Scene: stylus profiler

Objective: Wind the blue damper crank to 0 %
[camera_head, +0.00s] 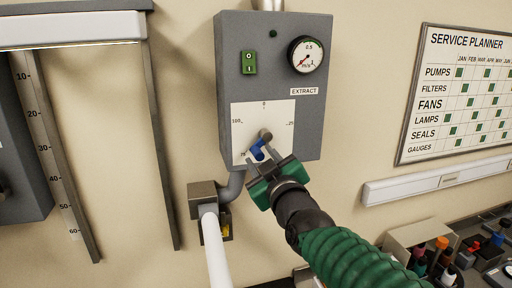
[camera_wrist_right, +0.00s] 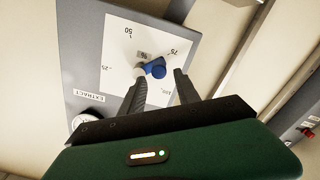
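The blue damper crank (camera_head: 257,150) sits on the white dial plate (camera_head: 284,112) of a grey extract box (camera_head: 228,62). Its arm points down-left from the round hub (camera_head: 265,135), towards the 75 mark. In the right wrist view the blue crank knob (camera_wrist_right: 158,69) shows near the 75 label. My right gripper (camera_head: 259,158) is at the crank, its fingers apart. In the wrist view the right gripper (camera_wrist_right: 160,72) has the knob between its fingertips, nearer the left finger; I cannot tell whether they touch. My left gripper is not in view.
A gauge (camera_head: 306,55) and a green switch (camera_head: 249,63) are on the box above the dial. A white tube (camera_head: 214,250) and grey fitting (camera_head: 202,199) stand below left. A planner board (camera_head: 456,95) hangs at right above a cluttered bench.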

